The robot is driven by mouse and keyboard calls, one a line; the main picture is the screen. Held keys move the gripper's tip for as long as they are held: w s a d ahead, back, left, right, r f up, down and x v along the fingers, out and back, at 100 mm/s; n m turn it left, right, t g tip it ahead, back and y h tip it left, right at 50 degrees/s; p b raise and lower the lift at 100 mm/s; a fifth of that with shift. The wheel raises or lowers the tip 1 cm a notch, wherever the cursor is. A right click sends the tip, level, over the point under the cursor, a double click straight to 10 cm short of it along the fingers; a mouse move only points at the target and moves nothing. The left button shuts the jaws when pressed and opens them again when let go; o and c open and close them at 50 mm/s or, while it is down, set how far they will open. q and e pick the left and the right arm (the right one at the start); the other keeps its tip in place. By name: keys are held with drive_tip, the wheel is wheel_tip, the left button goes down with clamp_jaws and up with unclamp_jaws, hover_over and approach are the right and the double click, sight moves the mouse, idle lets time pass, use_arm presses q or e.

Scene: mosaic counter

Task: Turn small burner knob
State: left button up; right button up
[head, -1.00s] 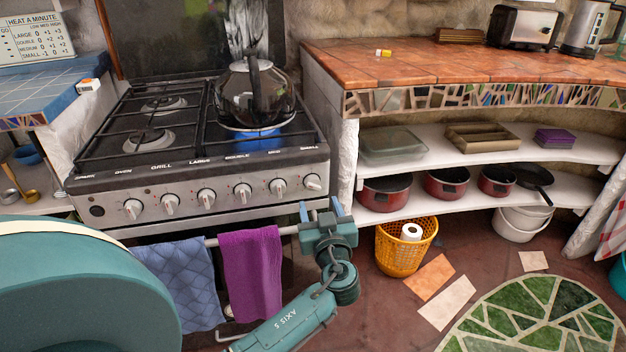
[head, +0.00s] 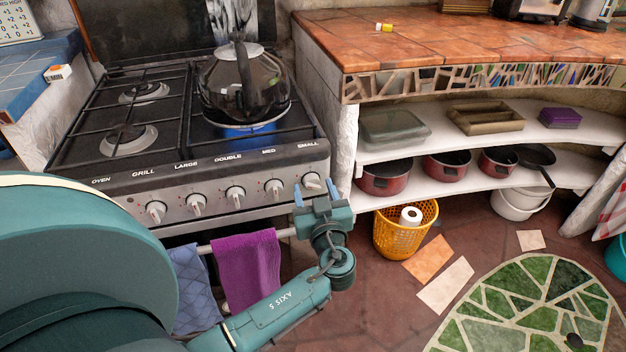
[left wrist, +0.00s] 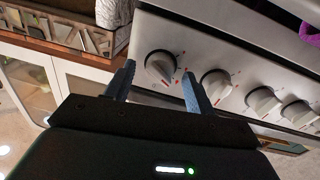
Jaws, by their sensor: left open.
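The small burner knob (head: 311,181) is the rightmost knob on the stove front, under the label SMALL. It is a pale round knob with a raised grip, and it also shows in the left wrist view (left wrist: 160,66). My left gripper (head: 315,190) is open and empty, just in front of this knob. In the left wrist view its two blue fingers (left wrist: 158,86) stand one on each side of the knob's lower part; I cannot tell whether they touch it. My right gripper is not in view.
Other knobs, such as the MED knob (head: 274,188), line the stove front (head: 215,200) to the left. A dark kettle (head: 243,85) stands over a blue flame. A purple towel (head: 247,270) hangs on the rail below. The tiled counter (head: 440,45) is to the right.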

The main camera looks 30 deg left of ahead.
use_arm(q)
drive_tip(key=shift+w+a, duration=0.1)
drive_tip(key=shift+a, duration=0.05)
drive_tip(key=shift+c, duration=0.4)
drive_tip(key=c, duration=0.9)
